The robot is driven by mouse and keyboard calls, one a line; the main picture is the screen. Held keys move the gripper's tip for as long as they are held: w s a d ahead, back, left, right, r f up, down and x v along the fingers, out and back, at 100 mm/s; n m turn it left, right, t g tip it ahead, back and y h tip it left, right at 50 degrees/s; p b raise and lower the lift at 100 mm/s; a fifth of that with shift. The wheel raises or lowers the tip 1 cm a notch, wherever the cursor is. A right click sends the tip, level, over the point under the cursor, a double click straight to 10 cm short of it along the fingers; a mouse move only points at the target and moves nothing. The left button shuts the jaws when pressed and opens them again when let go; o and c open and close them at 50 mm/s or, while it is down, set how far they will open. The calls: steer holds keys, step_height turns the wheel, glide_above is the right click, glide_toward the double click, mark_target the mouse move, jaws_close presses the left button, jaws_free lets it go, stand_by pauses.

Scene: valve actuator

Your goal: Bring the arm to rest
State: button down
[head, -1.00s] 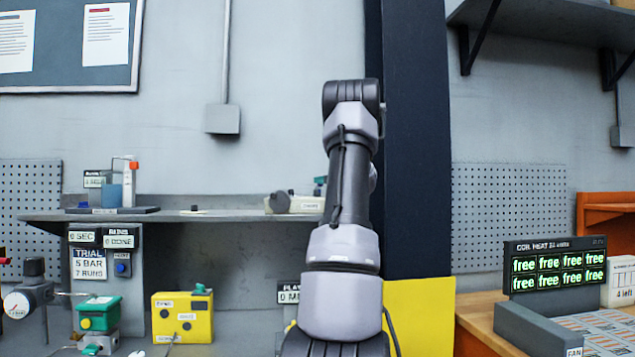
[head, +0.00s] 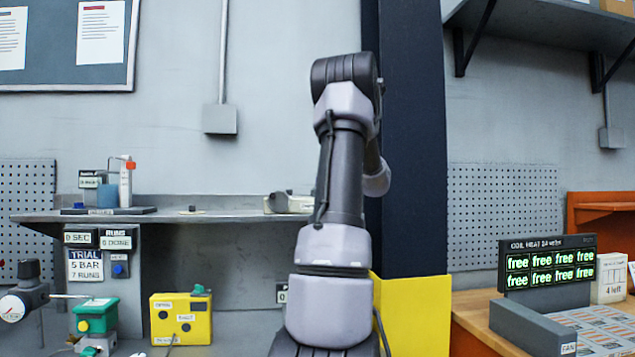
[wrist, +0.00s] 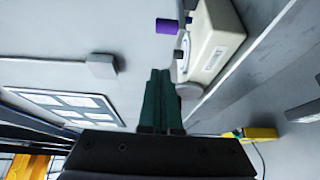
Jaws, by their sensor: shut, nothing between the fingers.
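My arm stands upright in the middle of the head view, with its upper joint bent over at the top; my gripper is hidden there. In the wrist view my gripper (wrist: 161,75) shows as two dark green fingers side by side, shut and with nothing between them. Beyond the fingertips is a cream-coloured device (wrist: 213,40) with a purple knob (wrist: 167,26), apart from the fingers as far as I can tell. The device on the shelf behind my arm shows in the head view (head: 291,203).
A grey shelf (head: 150,217) runs along the wall. Below it stand a green valve actuator (head: 96,316) and a yellow box (head: 181,319). A dark column (head: 412,150) rises behind my arm. At right, a wooden bench carries a display reading "free" (head: 548,272).

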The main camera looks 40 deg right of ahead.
steer(key=shift+s, duration=0.4)
steer(key=s+a+f+n+g+y, duration=0.1)
steer(key=s+a+n+g+y, duration=0.15)
steer(key=a+n, duration=1.15)
steer(key=s+a+f+n+g+y, duration=0.15)
steer(key=a+n+g+y, duration=0.45)
steer(key=a, duration=1.4)
steer(key=s+a+f+n+h, duration=0.1)
steer(key=s+a+f+n, duration=0.2)
steer(key=s+n, duration=0.4)
steer(key=s+a+f+n+g+h, duration=0.1)
steer(key=s+a+n, duration=0.5)
steer(key=n, duration=0.7)
steer(key=s+a+f+n+g+h, duration=0.1)
steer(key=s+a+f+n+h, duration=0.2)
steer(key=n, duration=0.7)
steer(key=s+a+f, duration=0.2)
steer(key=s, duration=0.2)
steer(key=shift+s+a+f+n, duration=0.15)
steer(key=shift+s+f+n, duration=0.15)
steer(key=shift+h, duration=0.25)
